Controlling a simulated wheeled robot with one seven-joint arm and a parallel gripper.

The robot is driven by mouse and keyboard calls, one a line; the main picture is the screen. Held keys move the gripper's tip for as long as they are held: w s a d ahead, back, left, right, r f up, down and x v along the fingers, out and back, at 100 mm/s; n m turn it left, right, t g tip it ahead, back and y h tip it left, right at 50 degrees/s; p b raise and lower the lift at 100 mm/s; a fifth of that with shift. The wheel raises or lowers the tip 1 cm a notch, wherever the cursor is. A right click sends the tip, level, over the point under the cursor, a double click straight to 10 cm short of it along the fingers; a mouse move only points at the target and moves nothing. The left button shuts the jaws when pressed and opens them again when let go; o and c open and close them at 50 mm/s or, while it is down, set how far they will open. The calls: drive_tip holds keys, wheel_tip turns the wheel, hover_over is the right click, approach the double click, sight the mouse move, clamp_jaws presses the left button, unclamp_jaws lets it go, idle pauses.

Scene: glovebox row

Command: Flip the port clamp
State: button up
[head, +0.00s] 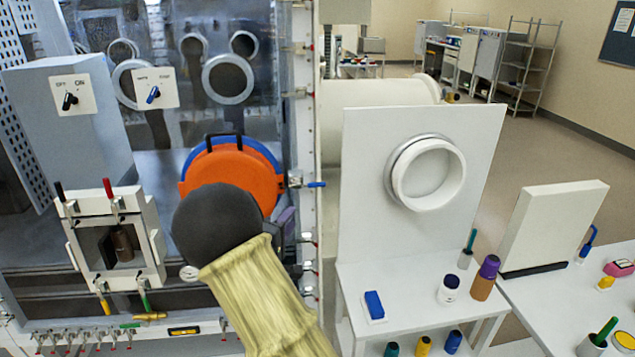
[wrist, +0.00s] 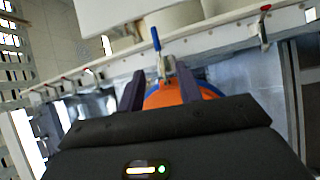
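The port clamp (head: 312,184) is a small metal toggle clamp with a blue lever, on the frame just right of the orange round port cover (head: 235,172). In the wrist view the clamp (wrist: 156,40) lies ahead, its blue lever pointing up in the picture, with the orange cover (wrist: 165,96) behind the fingers. My gripper (wrist: 160,70) is open, its dark purple fingers apart on either side of the view towards the clamp. It looks empty. In the head view my gripper (head: 287,219) is below and left of the clamp, mostly hidden by my dark wrist and sleeved arm.
A blue ring (head: 268,152) edges the orange cover. Other metal clamps line the frame post (head: 303,130). Left are a switch box (head: 65,125) and a framed pass-through (head: 115,245). Right, a white panel (head: 375,140) with a round port stands on a bench with bottles.

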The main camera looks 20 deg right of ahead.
drive_tip(key=shift+s+r+h, duration=0.15)
drive_tip(key=shift+r+h, duration=0.05)
drive_tip(key=shift+h, duration=0.2)
drive_tip(key=shift+d, duration=0.1)
drive_tip(key=p, duration=0.5)
approach(318, 185)
drive_tip(key=x, duration=0.9)
drive_tip(key=shift+w+d, duration=0.2)
drive_tip(key=shift+w, duration=0.2)
drive_tip(key=shift+w+d+f, duration=0.15)
drive_tip(key=shift+w+d, duration=0.15)
drive_tip(key=shift+c, duration=0.2)
clamp_jaws()
